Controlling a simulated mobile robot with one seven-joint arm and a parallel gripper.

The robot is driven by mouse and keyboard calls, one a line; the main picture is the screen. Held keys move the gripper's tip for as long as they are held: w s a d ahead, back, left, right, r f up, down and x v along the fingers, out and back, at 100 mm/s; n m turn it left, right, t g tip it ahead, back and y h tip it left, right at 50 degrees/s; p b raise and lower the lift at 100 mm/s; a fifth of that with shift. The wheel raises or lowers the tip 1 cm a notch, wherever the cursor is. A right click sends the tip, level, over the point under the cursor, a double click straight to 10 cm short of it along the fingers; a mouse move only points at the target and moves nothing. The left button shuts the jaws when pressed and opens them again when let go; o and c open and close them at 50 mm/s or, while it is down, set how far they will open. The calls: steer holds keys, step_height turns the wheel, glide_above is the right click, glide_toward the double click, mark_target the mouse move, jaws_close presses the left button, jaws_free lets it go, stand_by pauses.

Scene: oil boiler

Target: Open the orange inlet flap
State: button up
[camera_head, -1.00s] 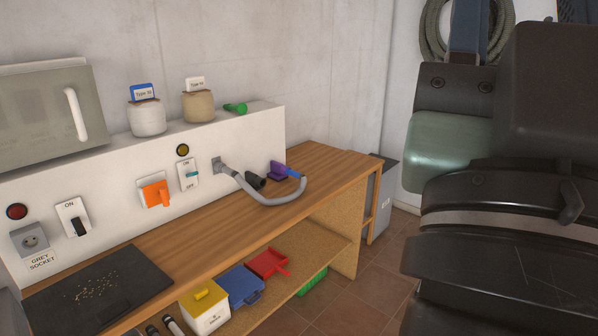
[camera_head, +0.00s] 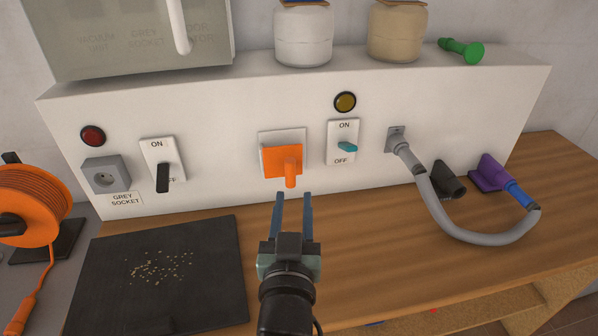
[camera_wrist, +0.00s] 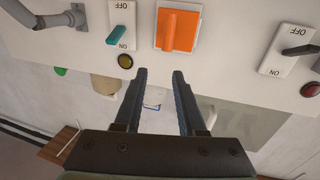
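The orange inlet flap (camera_head: 281,161) sits in a white square plate on the front of the white panel. It lies against the plate, and an orange tab sticks out from its lower part. It also shows in the wrist view (camera_wrist: 177,30), upside down near the top. My gripper (camera_head: 294,198) is open and empty, its two blue-grey fingers pointing at the panel just below the flap in the head view. In the wrist view the fingertips (camera_wrist: 160,72) are apart from the flap. Whether they touch anything cannot be seen, but nothing is between them.
Right of the flap is a switch with a teal lever (camera_head: 347,146); left is one with a black lever (camera_head: 163,178). A grey hose (camera_head: 450,218) loops over the wooden worktop (camera_head: 385,270). A dark mat (camera_head: 160,275) with crumbs lies left. Jars (camera_head: 303,36) stand above.

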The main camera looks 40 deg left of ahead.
mark_target(290, 168)
steer(key=x, duration=0.4)
steer(key=f+x, duration=0.1)
steer(key=x, duration=0.3)
steer(key=a+p+x, duration=0.1)
steer(key=x, duration=0.3)
steer(key=shift+s+a+f, duration=0.15)
steer(key=shift+a+f, duration=0.1)
jaws_close()
stand_by(1.1)
